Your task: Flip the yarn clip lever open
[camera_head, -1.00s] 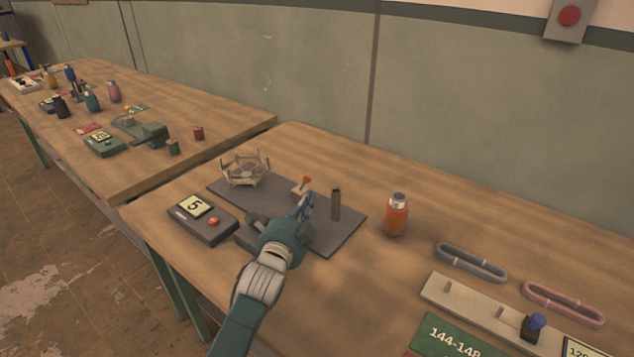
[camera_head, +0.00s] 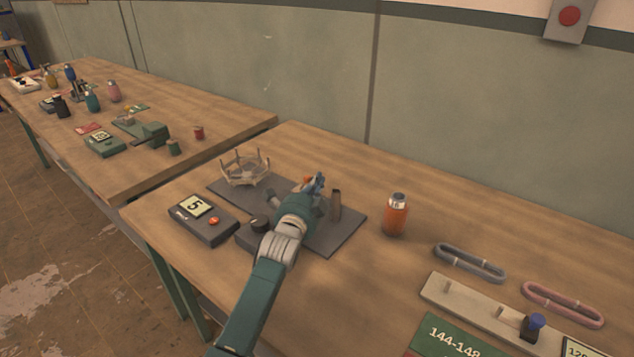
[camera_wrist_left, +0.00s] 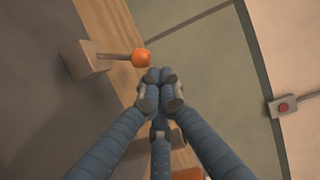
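The yarn clip in the left wrist view is a beige block (camera_wrist_left: 82,60) with a thin dark lever (camera_wrist_left: 114,57) ending in an orange ball (camera_wrist_left: 141,58). In the head view only a sliver of the orange ball (camera_head: 307,180) shows, and my gripper hides most of the clip. My left gripper (camera_head: 318,182) is at the clip, over the dark base plate (camera_head: 335,238). In the left wrist view its blue fingertips (camera_wrist_left: 160,76) are together with nothing between them, right beside the ball. I cannot tell whether they touch it. My right gripper is not in view.
A dark post (camera_head: 336,205) stands close to the right of my left gripper. A pronged holder (camera_head: 245,170) is at the plate's left end. A box with a "5" display (camera_head: 203,220) lies front left. An orange bottle (camera_head: 396,215) stands to the right.

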